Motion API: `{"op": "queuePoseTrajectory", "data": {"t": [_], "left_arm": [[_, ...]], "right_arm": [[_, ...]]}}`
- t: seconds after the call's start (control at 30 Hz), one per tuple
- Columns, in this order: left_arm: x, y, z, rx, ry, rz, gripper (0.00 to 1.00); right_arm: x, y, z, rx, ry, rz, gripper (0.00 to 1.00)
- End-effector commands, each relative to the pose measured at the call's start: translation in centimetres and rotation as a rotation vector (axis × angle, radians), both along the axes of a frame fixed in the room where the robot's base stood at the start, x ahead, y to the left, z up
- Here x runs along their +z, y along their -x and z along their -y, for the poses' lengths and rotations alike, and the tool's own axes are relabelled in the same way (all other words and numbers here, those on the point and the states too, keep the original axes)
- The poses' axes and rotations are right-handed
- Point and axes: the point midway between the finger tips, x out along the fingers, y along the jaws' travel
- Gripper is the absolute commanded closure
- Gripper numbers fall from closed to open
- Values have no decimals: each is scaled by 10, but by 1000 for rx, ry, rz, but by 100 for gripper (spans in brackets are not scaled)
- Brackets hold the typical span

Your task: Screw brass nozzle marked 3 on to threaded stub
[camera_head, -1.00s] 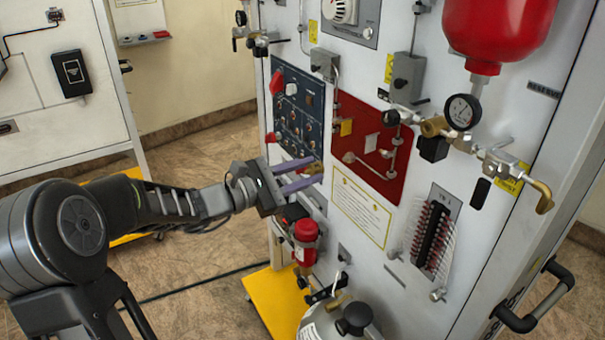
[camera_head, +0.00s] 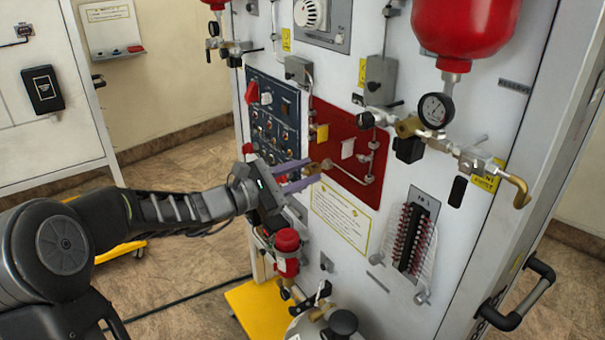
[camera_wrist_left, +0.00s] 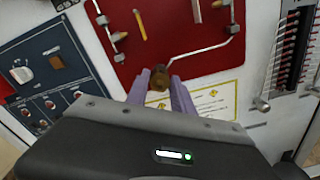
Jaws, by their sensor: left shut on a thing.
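My left gripper (camera_head: 313,170) is in front of the lower left edge of the red panel (camera_head: 341,121), its two purple fingers shut on the small brass nozzle (camera_head: 315,168). In the left wrist view the nozzle (camera_wrist_left: 159,80) sits between the fingertips, a dark round end showing; its marking cannot be read. A thin metal pipe (camera_wrist_left: 205,48) on the red panel runs down toward the nozzle. The threaded stub at its end is not clearly seen, and I cannot tell whether the nozzle touches it. My right gripper is not in view.
A blue switch panel (camera_head: 272,115) is left of the red panel. A notice with a yellow border (camera_head: 339,217) is just below the fingers. A red-capped bottle (camera_head: 287,250) hangs under my gripper. A gauge (camera_head: 434,110) and brass fittings jut out at the right.

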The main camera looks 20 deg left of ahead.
Motion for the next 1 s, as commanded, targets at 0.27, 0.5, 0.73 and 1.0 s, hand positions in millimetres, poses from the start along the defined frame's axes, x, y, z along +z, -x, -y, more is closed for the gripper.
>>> {"op": "queuePoseTrajectory", "data": {"t": [0.27, 0.5, 0.73, 1.0], "left_arm": [[0, 0, 0, -1, -1, 1, 100], [0, 0, 0, 0, 0, 0, 100], [0, 0, 0, 0, 0, 0, 100], [0, 0, 0, -1, 0, 1, 100]], "right_arm": [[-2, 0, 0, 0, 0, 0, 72], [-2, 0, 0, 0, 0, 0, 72], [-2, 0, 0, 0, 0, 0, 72], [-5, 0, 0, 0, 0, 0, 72]]}}
